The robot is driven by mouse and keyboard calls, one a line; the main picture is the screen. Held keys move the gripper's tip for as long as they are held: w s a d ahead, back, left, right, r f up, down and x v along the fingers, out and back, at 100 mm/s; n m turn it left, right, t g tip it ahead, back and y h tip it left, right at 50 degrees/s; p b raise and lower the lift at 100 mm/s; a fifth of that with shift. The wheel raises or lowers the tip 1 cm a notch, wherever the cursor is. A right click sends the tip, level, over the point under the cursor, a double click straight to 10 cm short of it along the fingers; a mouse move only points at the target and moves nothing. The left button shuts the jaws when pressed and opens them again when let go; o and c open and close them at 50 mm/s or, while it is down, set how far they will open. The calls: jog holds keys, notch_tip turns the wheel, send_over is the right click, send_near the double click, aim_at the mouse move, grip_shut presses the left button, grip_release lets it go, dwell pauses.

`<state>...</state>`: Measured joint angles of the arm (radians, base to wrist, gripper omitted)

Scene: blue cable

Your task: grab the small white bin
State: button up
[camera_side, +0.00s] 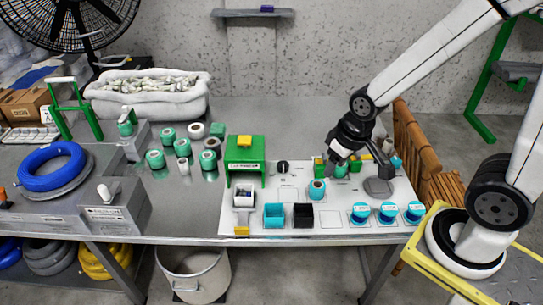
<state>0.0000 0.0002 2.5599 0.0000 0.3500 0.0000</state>
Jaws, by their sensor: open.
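A small white bin (243,204) stands on the white board, in front of the green stand. Something dark shows inside its top. My gripper (340,157) is open, pointing down over the back right part of the board. It is well to the right of the white bin and farther back. Small green parts and a teal roll are close around my fingertips. I cannot tell whether the fingers touch any of them.
A teal bin (274,222) and a black bin (303,221) stand right of the white bin. The green stand (245,154) rises behind it. Several teal rolls lie left. Blue-topped round pieces (387,216) sit front right. A blue cable coil (50,182) lies far left.

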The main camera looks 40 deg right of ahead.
jog(key=o, duration=0.6)
jog(key=shift+o, duration=0.2)
jog(key=w+f+m+t+y, duration=0.2)
jog(key=w+f+m+y, duration=0.1)
jog(key=w+f+m, duration=0.4)
jog(key=w+f+m+t+y, duration=0.2)
jog(key=w+f+m+y, duration=0.1)
jog(key=w+f+m, duration=0.4)
jog(key=w+f+m+t+y, duration=0.2)
jog(key=w+f+m, duration=0.5)
jog(key=m, duration=0.5)
jog(key=shift+w+d+f+y, duration=0.15)
jog(key=shift+f+y, duration=0.25)
jog(key=shift+f, duration=0.1)
jog(key=shift+w+d+f+y, duration=0.15)
jog(key=shift+f+y, duration=0.25)
jog(key=shift+f, duration=0.1)
jog(key=shift+w+d+f+m+t, duration=0.2)
jog(key=shift+d+f+m+t, duration=0.1)
jog(key=shift+m+t, duration=0.2)
jog(key=shift+x, duration=1.3)
